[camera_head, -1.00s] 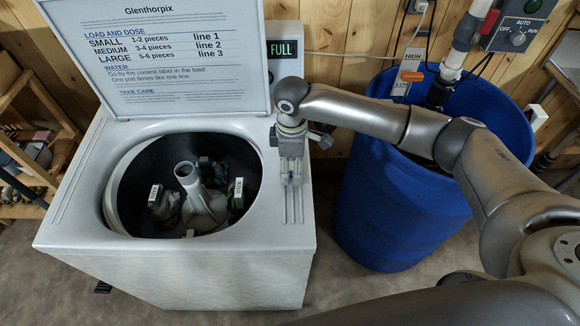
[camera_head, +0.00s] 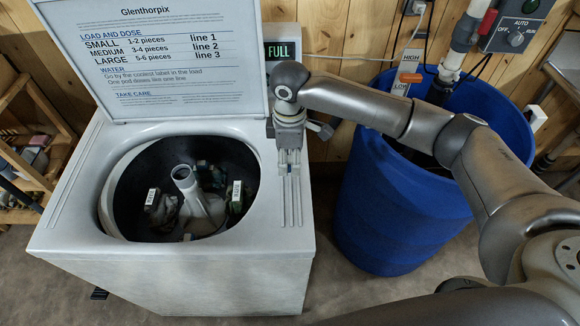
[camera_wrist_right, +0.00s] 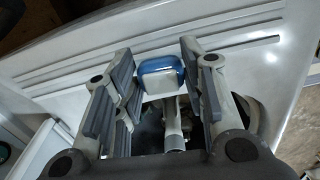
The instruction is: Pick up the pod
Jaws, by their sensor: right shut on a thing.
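The pod (camera_wrist_right: 160,75) is a small rounded block, blue with a white lower face, in the right wrist view. It sits between the finger pads of my right gripper (camera_wrist_right: 158,83), which is shut on it. In the head view my right gripper (camera_head: 289,168) points down over the right side of the washer's white top (camera_head: 304,212), beside the tub opening. The pod is mostly hidden by the fingers there. I cannot tell how far it is from the washer top. My left gripper is not in view.
The washer's open lid (camera_head: 160,60) stands upright behind the tub (camera_head: 140,215), which holds a pale agitator (camera_head: 187,185) and some labelled bundles. A blue barrel (camera_head: 395,215) stands at the right, under my right arm. A wooden shelf (camera_head: 40,150) is at the left.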

